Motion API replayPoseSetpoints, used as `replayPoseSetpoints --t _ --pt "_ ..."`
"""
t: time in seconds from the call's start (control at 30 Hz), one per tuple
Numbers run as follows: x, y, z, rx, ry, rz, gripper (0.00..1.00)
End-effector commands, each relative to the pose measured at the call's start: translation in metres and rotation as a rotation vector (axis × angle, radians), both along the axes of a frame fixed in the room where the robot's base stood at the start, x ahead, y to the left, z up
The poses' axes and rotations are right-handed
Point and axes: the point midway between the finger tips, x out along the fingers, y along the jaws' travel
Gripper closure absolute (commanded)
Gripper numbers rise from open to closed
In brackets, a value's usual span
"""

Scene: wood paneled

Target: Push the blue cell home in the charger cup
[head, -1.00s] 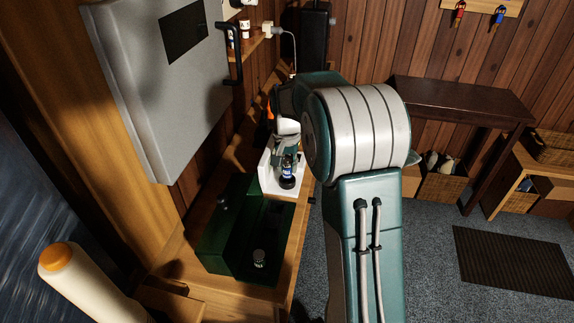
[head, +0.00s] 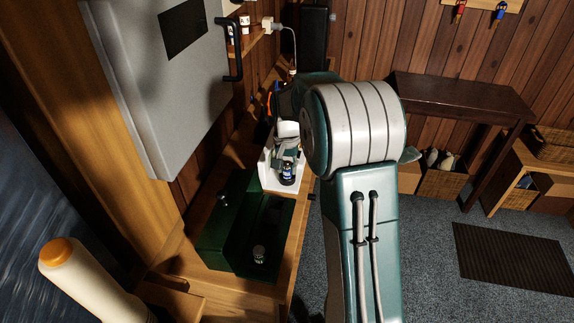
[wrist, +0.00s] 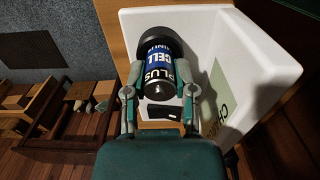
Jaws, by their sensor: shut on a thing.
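The blue cell (head: 287,173) is a small upright cylinder with a blue label, dark bands and a silvery end. In the wrist view the blue cell (wrist: 162,66) shows "PLUS" and "CELL" lettering. My gripper (head: 285,156) is shut on it, with one finger on each side; the gripper also shows in the wrist view (wrist: 161,92). The cell's far end meets a black round charger cup (wrist: 150,32). How deep it sits inside is hard to tell. The cup belongs to the white charger (wrist: 245,60), whose walls stand close beside my fingers.
A dark green divided box (head: 215,245) stands on the wooden bench in front of the charger, with small cylinders in it. A grey cabinet (head: 165,90) hangs at the left. A cream bottle with an orange cap (head: 85,280) is at the lower left.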

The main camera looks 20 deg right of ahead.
Motion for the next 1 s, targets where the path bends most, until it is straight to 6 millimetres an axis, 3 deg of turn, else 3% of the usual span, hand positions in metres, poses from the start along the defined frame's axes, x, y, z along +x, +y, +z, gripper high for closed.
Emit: replayPoseSetpoints --t 0.47,0.5,0.57,0.6,1.0 --pt "0.0 0.0 -0.0102 0.0 0.0 0.0 1.0" --pt "0.0 0.0 -0.0102 0.0 0.0 0.0 0.56" --pt "0.0 0.0 -0.0101 0.0 0.0 0.0 0.29" --pt "0.0001 -0.0001 -0.0101 0.0 0.0 0.0 0.25" --pt "0.0003 0.0 -0.0073 0.0 -0.001 0.0 0.25"
